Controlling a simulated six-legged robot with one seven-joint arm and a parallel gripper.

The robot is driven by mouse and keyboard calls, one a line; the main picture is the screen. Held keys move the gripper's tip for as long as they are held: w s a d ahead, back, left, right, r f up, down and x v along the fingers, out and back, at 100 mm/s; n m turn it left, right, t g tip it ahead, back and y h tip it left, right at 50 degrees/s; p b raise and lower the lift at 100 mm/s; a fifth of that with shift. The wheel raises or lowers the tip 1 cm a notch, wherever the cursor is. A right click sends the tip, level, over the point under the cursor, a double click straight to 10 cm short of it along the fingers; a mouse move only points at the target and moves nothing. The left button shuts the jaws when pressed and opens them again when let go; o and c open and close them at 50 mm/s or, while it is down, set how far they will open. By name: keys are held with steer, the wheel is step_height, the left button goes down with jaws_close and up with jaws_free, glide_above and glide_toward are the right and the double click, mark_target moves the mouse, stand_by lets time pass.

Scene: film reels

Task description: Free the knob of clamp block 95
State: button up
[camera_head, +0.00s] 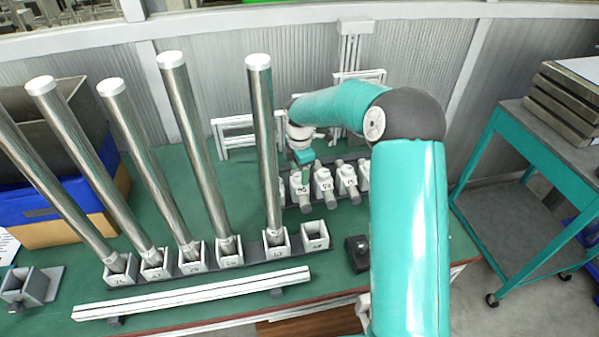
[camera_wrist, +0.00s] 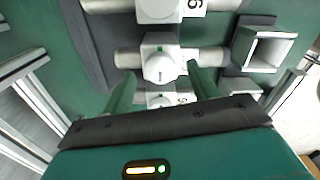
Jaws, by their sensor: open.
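A row of pale clamp blocks stands at the table's back. The leftmost block (camera_head: 300,187) in the head view carries a small label that looks like 95, hard to read. My gripper (camera_head: 305,176) points down over this end of the row. In the wrist view my open gripper (camera_wrist: 164,82) has one green finger either side of a white clamp block with a rounded knob (camera_wrist: 160,68). A grey bar passes through this block. Its label (camera_wrist: 188,56) shows only partly. I cannot tell whether the fingers touch the knob.
Tall metal tubes (camera_head: 262,130) stand in small square sockets left of the row. An empty socket (camera_head: 315,236) and a dark box (camera_head: 357,252) are in front. A white rail (camera_head: 195,294) lies along the front. Neighbouring clamp blocks (camera_head: 323,183) stand close by.

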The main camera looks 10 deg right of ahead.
mark_target(299, 177)
step_height(299, 177, up, 13)
stand_by(0.3)
steer(key=shift+f, duration=0.1)
steer(key=s+a+r+m+t+h, duration=0.1)
steer(key=s+r+m+t, duration=0.1)
steer(key=s+r+m, duration=0.6)
steer(key=s+r+m+t, duration=0.15)
steer(key=s+r, duration=0.25)
steer(key=s, duration=0.7)
steer(key=s+d+f+m+t+y, duration=0.1)
steer(key=s+m+t, duration=0.1)
steer(key=s+m, duration=0.9)
steer(key=s, duration=0.5)
steer(key=shift+s+f, duration=0.2)
steer(key=shift+f, duration=0.1)
